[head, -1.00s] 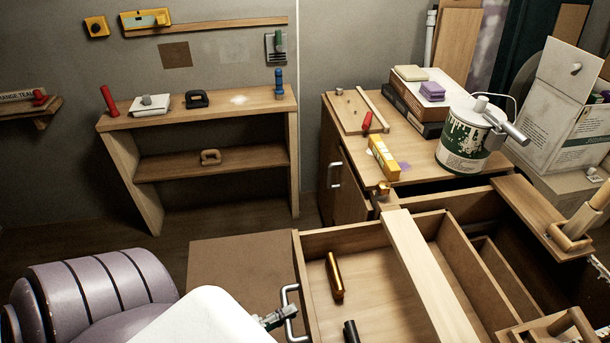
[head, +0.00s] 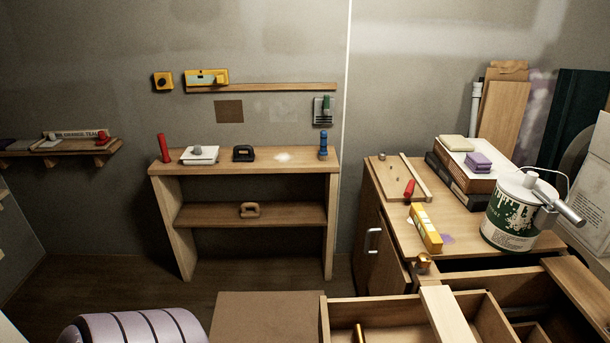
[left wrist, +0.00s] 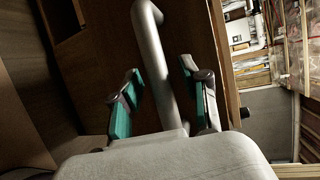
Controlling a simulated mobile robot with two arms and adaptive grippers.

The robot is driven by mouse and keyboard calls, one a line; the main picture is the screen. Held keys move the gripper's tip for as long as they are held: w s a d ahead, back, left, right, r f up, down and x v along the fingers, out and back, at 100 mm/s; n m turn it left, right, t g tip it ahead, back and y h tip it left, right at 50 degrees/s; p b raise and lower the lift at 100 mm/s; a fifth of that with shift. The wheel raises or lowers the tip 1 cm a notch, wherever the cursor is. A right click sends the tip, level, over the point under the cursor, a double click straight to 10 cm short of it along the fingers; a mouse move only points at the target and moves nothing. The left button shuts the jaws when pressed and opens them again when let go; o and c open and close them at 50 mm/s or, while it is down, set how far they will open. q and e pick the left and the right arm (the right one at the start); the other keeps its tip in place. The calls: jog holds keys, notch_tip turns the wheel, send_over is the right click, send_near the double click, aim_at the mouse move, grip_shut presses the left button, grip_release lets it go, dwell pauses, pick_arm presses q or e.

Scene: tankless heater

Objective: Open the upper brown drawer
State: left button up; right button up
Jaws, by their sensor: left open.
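The open brown drawer (head: 322,322) shows at the bottom right of the head view, its top edge in sight and its front cut off by the frame. In the left wrist view a brown drawer front (left wrist: 100,45) carries a grey bar handle (left wrist: 155,60). My left gripper (left wrist: 163,98) is open, with its teal-padded fingers on either side of this handle. I see a gap between each pad and the bar. My left gripper is out of the head view. My right gripper shows in neither view.
A gold cylinder (head: 360,333) lies in the open drawer, and a wooden board (head: 447,315) lies across it. A wooden shelf unit (head: 165,215) stands against the wall.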

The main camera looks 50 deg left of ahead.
pick_arm(q)
jog(key=shift+s, duration=0.15)
jog(key=v, duration=1.1)
jog(key=shift+s, duration=0.4)
jog(key=shift+a, duration=0.15)
